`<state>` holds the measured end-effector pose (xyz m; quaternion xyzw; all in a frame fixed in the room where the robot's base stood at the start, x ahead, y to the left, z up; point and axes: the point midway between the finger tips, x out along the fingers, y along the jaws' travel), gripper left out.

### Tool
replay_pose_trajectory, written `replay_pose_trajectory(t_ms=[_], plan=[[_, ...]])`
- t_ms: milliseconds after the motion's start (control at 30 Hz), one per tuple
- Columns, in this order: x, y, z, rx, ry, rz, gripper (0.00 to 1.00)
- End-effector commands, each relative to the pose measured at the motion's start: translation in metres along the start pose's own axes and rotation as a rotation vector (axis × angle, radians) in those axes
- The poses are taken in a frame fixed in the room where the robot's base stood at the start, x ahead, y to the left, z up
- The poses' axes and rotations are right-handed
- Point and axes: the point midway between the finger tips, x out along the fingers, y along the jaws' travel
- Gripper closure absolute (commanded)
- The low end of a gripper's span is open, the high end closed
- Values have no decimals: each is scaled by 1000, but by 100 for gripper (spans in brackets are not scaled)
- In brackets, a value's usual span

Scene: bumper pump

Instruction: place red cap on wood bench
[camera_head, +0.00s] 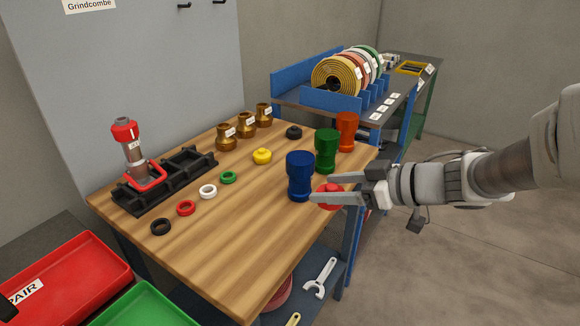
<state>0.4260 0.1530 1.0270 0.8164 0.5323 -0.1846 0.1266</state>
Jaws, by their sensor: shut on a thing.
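The wood bench (235,240) fills the middle of the view. My gripper (318,191) reaches in from the right at the bench's right edge. It is shut on the red cap (329,190), which shows between its fingers, partly hidden. The fingers are in front of the blue cup-shaped part (299,172); I cannot tell whether they touch it. I cannot tell how high the cap is above the bench top. A yellow cap (262,156) and a black cap (294,132) sit on the bench further back.
Green (327,150) and orange (347,131) cup-shaped parts stand behind the blue one. Brass fittings (226,137) stand at the back. A black tray (187,176) with a red-topped pump (126,140) is at left. Several rings (208,191) lie before it. The bench's front middle is clear.

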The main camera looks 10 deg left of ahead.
Motion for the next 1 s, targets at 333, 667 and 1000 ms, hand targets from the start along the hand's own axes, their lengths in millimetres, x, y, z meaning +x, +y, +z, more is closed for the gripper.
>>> replay_pose_trajectory(t_ms=[333, 667, 1000], plan=[[72, -21, 13, -5, 1, -11, 87], [128, -33, 15, -2, 1, -5, 87], [145, -34, 43, 0, 0, -6, 87]])
